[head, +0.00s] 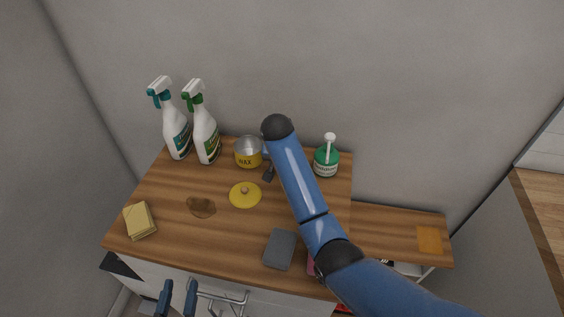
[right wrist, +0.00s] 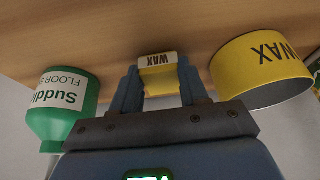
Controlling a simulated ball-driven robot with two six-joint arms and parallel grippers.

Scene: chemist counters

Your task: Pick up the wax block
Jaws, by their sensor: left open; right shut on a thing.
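The wax block (right wrist: 158,76), yellow with a white WAX label, is between the fingers of my right gripper (right wrist: 159,84) in the right wrist view. The fingers are shut on its sides. I cannot tell whether it touches the wooden counter. In the head view my right arm comes in from the lower right, its dark gripper (head: 268,172) partly showing; the block is hidden there. My left gripper (head: 177,296) is open and empty at the bottom edge of the head view, in front of the counter.
The yellow wax tin (head: 249,153) and green bottle (head: 326,161) stand either side of my right gripper. On the counter (head: 170,225) are a yellow lid (head: 245,195), two spray bottles (head: 206,138), yellow cloths (head: 140,220), a brown stain (head: 201,206) and a grey pad (head: 280,249).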

